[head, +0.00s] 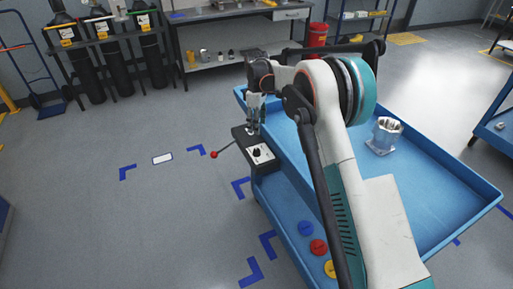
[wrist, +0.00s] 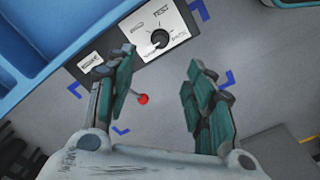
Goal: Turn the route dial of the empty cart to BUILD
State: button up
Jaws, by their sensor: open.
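The route dial is a black knob (wrist: 160,39) on a white plate on the blue cart's dark end box; it also shows in the head view (head: 257,153). I read TEST above it; the other labels are blurred, and I cannot tell where the knob points. My gripper (wrist: 161,62) is open and empty, its fingers apart, with the dial beyond the fingertips. In the head view my gripper (head: 255,118) is above the end box. The blue cart (head: 440,212) carries a metal housing (head: 385,134) on its top tray.
A lever with a red ball (head: 214,155) sticks out from the box; the ball also shows in the wrist view (wrist: 143,99). Another blue cart (head: 492,134) is at the right edge. Floor left of the cart is clear.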

aim_at(257, 149)
notch_tip(257, 149, down, 14)
jog(key=b, duration=0.4)
jog(key=c, duration=1.1)
